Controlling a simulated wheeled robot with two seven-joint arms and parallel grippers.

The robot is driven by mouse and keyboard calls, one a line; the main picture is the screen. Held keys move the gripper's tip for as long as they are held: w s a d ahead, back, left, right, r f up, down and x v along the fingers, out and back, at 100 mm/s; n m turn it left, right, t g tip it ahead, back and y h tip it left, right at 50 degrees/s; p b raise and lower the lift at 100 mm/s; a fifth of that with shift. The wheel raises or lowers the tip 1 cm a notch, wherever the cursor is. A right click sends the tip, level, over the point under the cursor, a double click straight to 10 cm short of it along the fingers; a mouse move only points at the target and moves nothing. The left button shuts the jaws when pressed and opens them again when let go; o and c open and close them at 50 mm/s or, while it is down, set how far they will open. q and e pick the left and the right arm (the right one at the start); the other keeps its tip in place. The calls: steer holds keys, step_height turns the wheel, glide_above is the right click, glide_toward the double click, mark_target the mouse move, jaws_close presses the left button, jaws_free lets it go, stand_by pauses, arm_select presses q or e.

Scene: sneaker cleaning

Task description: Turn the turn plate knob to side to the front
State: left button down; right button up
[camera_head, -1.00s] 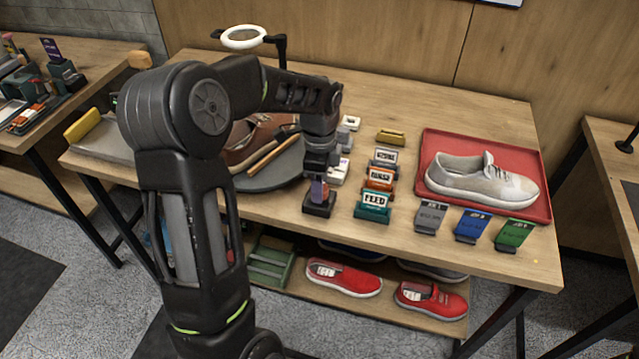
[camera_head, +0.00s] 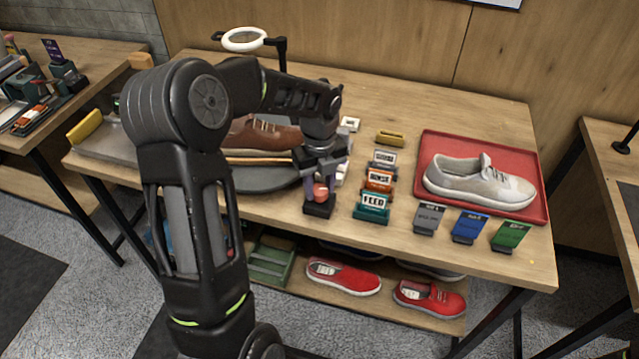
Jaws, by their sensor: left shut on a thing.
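The turn plate knob (camera_head: 320,193) is a small reddish knob on a black base at the table's front edge, left of the FEED block. My left gripper (camera_head: 321,190) comes down over it from above, with its two fingers on either side, shut on the knob. The round dark turn plate (camera_head: 262,181) lies left of the gripper. A brown leather shoe (camera_head: 252,134) rests on it, lying roughly across the picture; my left arm hides part of the plate and shoe. My right gripper is out of view.
The teal FEED block (camera_head: 372,206) stands close right of the knob, with more labelled blocks behind it. A red tray (camera_head: 534,155) with a grey sneaker (camera_head: 478,177) and several label cards stand at the right. A white ring lamp (camera_head: 245,39) stands at the back.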

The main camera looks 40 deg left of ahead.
mark_target(320, 189)
arm_select(q)
steer(key=shift+m+p, duration=0.35)
steer(key=shift+m, duration=0.95)
steer(key=c, duration=0.9)
jaws_free()
steer(key=shift+r, duration=0.1)
step_height(320, 189, up, 8)
steer(key=shift+f+b, duration=0.2)
steer(key=shift+b, duration=0.35)
